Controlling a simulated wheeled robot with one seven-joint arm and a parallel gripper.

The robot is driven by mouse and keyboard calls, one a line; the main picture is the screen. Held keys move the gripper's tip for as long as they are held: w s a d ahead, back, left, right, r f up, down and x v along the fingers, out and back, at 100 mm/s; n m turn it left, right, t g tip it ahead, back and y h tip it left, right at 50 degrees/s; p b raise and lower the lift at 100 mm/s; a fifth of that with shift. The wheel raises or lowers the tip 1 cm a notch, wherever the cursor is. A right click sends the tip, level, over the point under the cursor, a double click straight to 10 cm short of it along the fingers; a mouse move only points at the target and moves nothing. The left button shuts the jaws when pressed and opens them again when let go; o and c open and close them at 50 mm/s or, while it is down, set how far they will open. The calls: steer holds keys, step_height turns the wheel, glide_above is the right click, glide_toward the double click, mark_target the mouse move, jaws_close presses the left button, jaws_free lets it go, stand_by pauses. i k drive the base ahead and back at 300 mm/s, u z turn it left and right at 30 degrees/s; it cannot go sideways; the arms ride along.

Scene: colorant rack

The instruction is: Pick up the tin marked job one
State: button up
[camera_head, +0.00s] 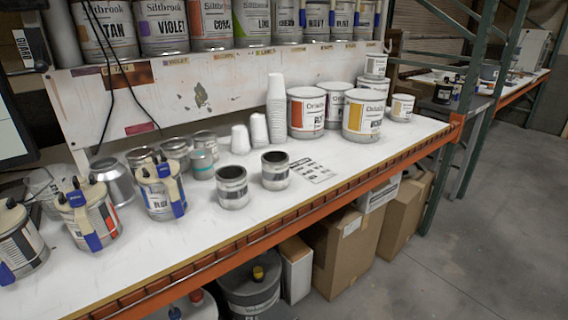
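Two small metal tins stand side by side near the front edge of the white bench, the left tin (233,196) and the right tin (275,178). Both have dark tops and pale label bands. The writing on the bands is too small to read, so I cannot tell which tin is marked job one. A small teal-banded tin (202,164) stands behind and to the left of them. My gripper is not in view.
A printed sheet (314,171) lies right of the tins. White cup stacks (276,110) and large labelled cans (366,113) stand behind. Cans with blue-handled tools (160,190) crowd the left. A shelf of cans (213,24) is above.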

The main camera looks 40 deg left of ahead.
mark_target(275, 170)
steer(key=u, duration=0.4)
steer(key=i, duration=0.95)
steer(key=u, duration=0.5)
